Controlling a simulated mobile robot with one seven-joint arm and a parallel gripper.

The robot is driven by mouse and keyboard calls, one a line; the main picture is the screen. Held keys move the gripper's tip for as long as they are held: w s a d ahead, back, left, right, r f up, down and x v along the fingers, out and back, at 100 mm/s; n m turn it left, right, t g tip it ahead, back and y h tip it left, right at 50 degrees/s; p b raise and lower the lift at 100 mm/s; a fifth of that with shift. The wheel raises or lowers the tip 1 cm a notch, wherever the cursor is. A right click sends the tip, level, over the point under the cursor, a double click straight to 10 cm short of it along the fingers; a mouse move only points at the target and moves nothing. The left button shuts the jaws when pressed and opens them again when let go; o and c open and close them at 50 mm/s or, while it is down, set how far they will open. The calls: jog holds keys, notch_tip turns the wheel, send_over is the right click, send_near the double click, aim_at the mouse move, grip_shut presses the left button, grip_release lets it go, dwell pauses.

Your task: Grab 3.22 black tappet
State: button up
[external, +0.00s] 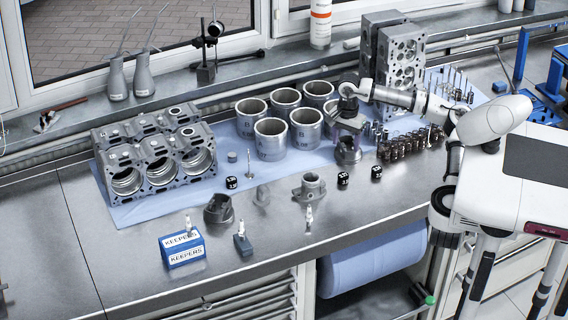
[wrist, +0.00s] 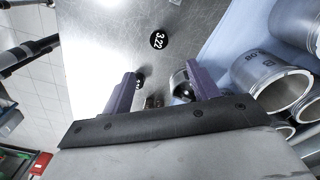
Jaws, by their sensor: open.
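A black round tappet (wrist: 158,40) marked 3.22 lies on the grey bench in the wrist view, beyond my fingertips and apart from them. Another black tappet (wrist: 140,80) is partly hidden by my left finger. In the external view, three black tappets (external: 232,182) (external: 343,179) (external: 376,172) stand along the mat's front side, with marks too small to read surely. My gripper (wrist: 161,70) is open with purple fingers. In the external view my gripper (external: 346,128) is raised above a metal part (external: 348,153), and nothing shows held.
Metal cylinders (external: 270,139) stand on the blue mat (external: 225,197) behind and left of my gripper. An engine block (external: 155,160) is at left, and several small springs (external: 400,147) stand at right. A flanged part (external: 310,187) is in front. Blue keepers box (external: 183,250) sits near the front edge.

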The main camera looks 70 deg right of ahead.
aim_at(343, 175)
jog(key=f+b, duration=0.3)
jog(key=f, duration=0.1)
jog(key=f+b, duration=0.4)
jog(key=f, duration=0.1)
jog(key=f+b, duration=0.3)
jog(key=f, duration=0.1)
jog(key=shift+a+f, duration=0.3)
jog(key=shift+f, duration=0.1)
jog(key=shift+r, duration=0.1)
jog(key=c, duration=1.1)
